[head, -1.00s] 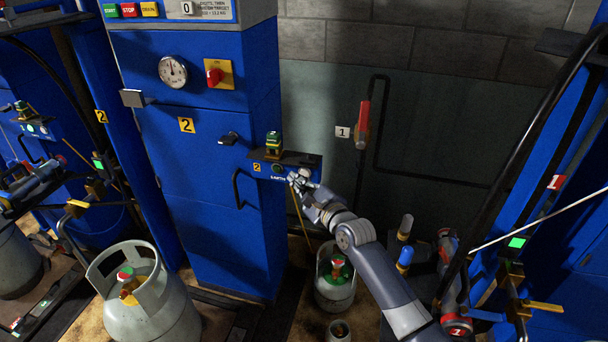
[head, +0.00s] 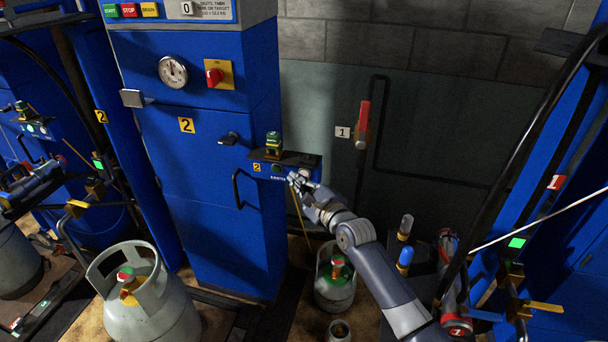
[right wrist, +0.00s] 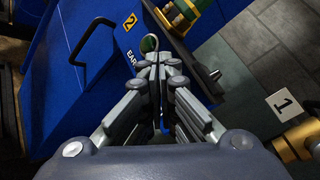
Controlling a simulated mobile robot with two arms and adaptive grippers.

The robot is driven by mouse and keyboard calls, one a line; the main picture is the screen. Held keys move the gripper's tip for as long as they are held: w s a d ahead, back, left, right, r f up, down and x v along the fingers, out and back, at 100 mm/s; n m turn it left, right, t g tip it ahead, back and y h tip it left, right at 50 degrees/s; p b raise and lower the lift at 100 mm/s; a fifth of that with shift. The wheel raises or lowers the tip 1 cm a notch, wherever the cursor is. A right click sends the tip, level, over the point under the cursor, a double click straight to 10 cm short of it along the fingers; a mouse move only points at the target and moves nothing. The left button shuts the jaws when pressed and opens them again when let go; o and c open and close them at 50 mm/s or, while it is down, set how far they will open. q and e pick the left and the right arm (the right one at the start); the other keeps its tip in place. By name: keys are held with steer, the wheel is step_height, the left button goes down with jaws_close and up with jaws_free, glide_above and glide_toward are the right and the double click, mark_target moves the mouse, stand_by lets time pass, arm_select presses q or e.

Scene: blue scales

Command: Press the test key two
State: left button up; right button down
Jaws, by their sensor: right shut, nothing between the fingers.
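The small blue test box (head: 270,171) with a yellow "2" label juts from the right side of the blue cabinet. It carries a small round key (head: 277,168) on its front, and a ring-edged round key (right wrist: 149,43) shows at my fingertips in the right wrist view. My right gripper (head: 297,178) is shut and empty, its tips at the box front just right of the lettering. In the right wrist view the closed fingertips (right wrist: 151,62) lie just below the key. I cannot tell whether they touch it. My left gripper is not in view.
A green-and-brass fitting (head: 273,143) stands on the box's top shelf. The blue cabinet (head: 225,240) is at left, with a black handle (head: 238,188). Gas cylinders (head: 160,310) stand on the floor. A red-handled valve (head: 363,122) is on the back wall.

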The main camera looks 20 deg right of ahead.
steer(key=shift+w+d, duration=0.25)
steer(key=shift+w, duration=0.05)
steer(key=shift+w+d, duration=0.2)
steer(key=shift+w, duration=0.1)
stand_by(0.7)
stand_by(0.4)
steer(key=shift+s+a+p, duration=0.45)
steer(key=shift+s+p, duration=0.15)
steer(key=shift+s, duration=0.1)
